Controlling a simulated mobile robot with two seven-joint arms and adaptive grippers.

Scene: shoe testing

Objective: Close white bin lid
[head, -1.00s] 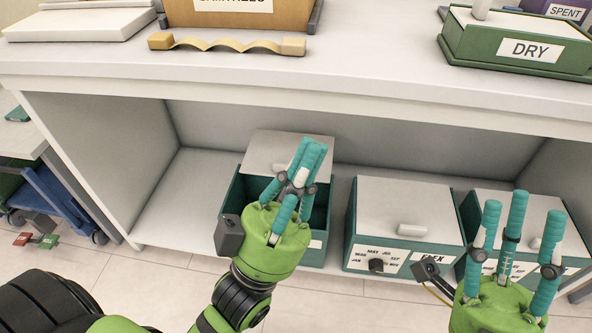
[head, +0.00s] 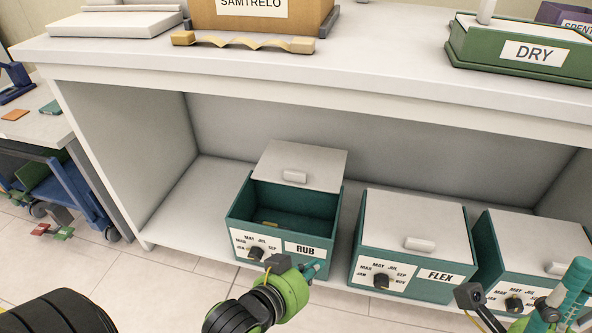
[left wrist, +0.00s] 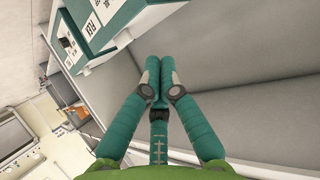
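The RUB bin (head: 241,216) is a teal box on the low shelf with its front part open. Its white lid (head: 305,158) is back over the rear of the bin, with a small white handle (head: 294,176) near its front edge. My left gripper (head: 317,268) is in front of the RUB bin and below its label; most of its fingers are hidden in the head view. In the left wrist view its teal fingers (left wrist: 158,72) meet at the tips with nothing between them. My right gripper (head: 572,285) is partly in view at the lower right, in front of the rightmost bin.
The FLEX bin (head: 400,285) and another teal bin (head: 495,262) stand to the right with white lids shut. The shelf (head: 190,205) is clear left of the RUB bin. The counter (head: 390,75) overhangs the bins. A blue cart (head: 72,200) stands at the left.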

